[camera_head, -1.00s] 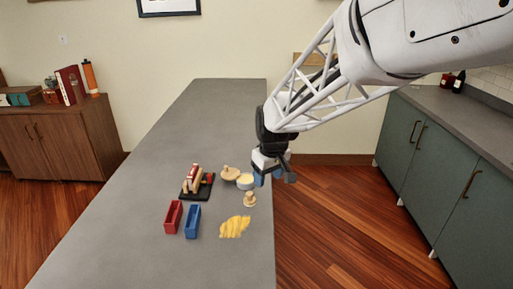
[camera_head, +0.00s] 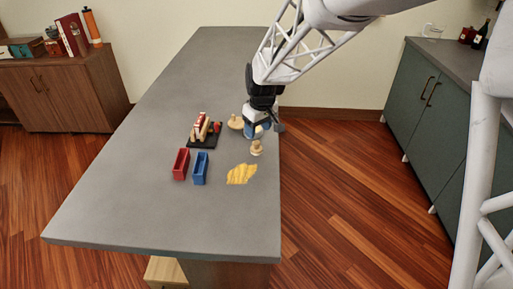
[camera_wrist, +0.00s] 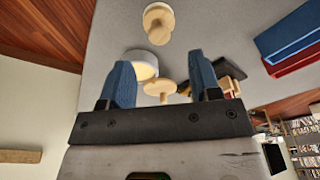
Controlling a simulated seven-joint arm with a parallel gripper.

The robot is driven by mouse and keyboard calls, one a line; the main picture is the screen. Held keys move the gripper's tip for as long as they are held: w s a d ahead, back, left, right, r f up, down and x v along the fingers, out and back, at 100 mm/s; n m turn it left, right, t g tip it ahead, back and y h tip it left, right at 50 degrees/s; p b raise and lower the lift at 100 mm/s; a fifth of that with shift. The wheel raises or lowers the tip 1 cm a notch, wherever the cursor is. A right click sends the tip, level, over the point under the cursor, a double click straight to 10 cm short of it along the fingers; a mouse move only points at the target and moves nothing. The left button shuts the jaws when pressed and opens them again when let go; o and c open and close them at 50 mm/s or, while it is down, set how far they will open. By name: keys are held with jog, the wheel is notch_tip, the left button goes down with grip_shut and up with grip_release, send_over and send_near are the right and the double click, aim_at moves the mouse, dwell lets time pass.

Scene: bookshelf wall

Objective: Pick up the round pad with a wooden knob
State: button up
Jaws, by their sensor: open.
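A small round wooden piece with a knob (camera_head: 257,148), which looks like the pad, stands on the grey counter near its right edge. In the wrist view this knobbed piece (camera_wrist: 158,22) is at the top, beyond my fingertips. A second wooden disc with a knob (camera_head: 235,122) lies farther back; it shows between my fingers in the wrist view (camera_wrist: 160,88). A pale round tub (camera_wrist: 140,63) with a yellowish top sits near the left finger and is mostly hidden in the head view. My gripper (camera_head: 262,131) is open and empty, its blue fingers over the tub area, behind the pad.
A yellow patch (camera_head: 241,174) lies in front of the pad. A red bin (camera_head: 181,164) and a blue bin (camera_head: 200,168) stand to the left. A dark stand with several blocks (camera_head: 204,131) is behind them. The counter (camera_head: 150,215) is clear at the front and far left.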

aim_at(257, 142)
jog(key=shift+w+f, duration=0.1)
jog(key=shift+f, duration=0.65)
jog(key=shift+f, duration=0.1)
jog(key=shift+w+a+f, duration=0.15)
jog(key=shift+f, duration=1.1)
jog(key=shift+w+a+f, duration=0.1)
jog(key=shift+f, duration=1.15)
jog(key=shift+c, duration=0.3)
jog(key=c, duration=0.9)
